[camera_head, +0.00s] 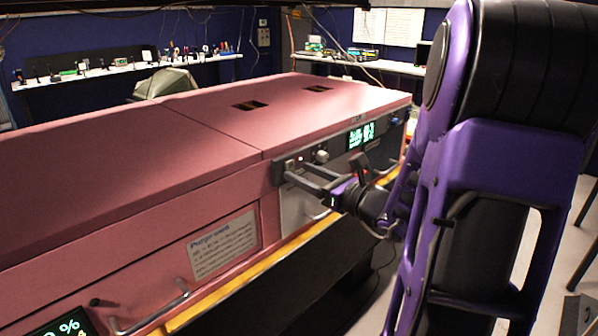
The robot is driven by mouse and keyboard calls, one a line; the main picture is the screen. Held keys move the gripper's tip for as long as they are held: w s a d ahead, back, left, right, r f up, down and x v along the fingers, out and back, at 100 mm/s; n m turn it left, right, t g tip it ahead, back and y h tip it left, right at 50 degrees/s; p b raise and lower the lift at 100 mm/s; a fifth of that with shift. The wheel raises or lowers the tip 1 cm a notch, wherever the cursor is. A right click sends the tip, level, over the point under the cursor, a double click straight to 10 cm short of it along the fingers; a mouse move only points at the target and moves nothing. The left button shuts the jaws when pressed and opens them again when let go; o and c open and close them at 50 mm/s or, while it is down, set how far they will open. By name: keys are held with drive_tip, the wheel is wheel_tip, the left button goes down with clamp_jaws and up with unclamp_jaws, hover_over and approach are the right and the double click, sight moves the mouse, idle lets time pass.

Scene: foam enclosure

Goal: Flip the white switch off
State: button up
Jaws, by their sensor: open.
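A small pale round part (321,156) sits on the panel's upper strip, just above and right of the fingers. I cannot tell if it is the white switch or which way it is set.
A green-lit display (361,136) is on the panel, right of my gripper. A yellow edge strip (250,271) runs under the front. A handle (150,310) sticks out at lower left. Shelves with small items (125,67) line the back wall. Open floor shows at right.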

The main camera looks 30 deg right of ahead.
drive_tip(key=shift+x, duration=0.85)
drive_tip(key=shift+c, duration=0.3)
clamp_jaws()
